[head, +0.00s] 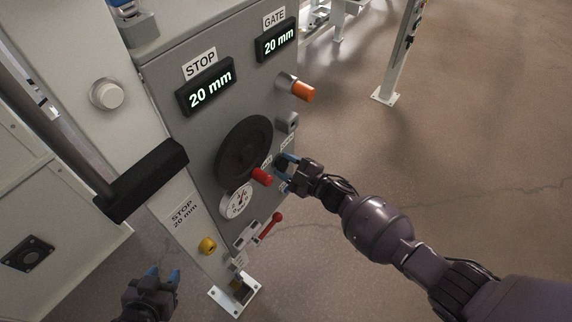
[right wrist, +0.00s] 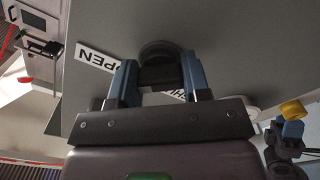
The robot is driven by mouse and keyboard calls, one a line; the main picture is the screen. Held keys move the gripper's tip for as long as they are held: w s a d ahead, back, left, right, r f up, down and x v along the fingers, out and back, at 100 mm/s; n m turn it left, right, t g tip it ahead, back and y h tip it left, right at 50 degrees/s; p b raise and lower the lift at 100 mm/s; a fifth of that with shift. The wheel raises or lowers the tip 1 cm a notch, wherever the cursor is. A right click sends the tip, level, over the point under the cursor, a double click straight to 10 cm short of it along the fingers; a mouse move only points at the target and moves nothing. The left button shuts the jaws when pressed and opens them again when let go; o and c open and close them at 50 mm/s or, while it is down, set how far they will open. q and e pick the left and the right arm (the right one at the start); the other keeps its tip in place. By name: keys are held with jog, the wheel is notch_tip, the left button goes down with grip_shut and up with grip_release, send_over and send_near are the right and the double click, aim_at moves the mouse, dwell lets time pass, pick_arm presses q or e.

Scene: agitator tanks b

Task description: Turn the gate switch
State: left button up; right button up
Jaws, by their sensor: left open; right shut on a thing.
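The gate switch is a dark round knob (right wrist: 160,50) on the grey panel in the right wrist view. My right gripper (head: 287,172) is at the panel's right edge, and its blue fingers (right wrist: 160,80) sit either side of the switch, shut on it. An OPEN label (right wrist: 97,57) shows beside the switch; a second label is mostly hidden behind a finger. In the head view my gripper hides much of the switch. The GATE display (head: 277,41) reads 20 mm. My left gripper (head: 163,276) is open and empty, low at the left.
The grey panel (head: 180,62) also carries a STOP display (head: 206,87), an orange knob (head: 303,92), a black handwheel (head: 243,140) with a red handle (head: 262,177), a dial (head: 237,204), a red lever (head: 270,225) and a yellow knob (head: 208,244). Open floor lies to the right.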

dwell(0.3)
jog(key=o, duration=0.9)
jog(key=p+v, duration=0.1)
jog(key=v, duration=1)
jog(key=shift+a, duration=0.1)
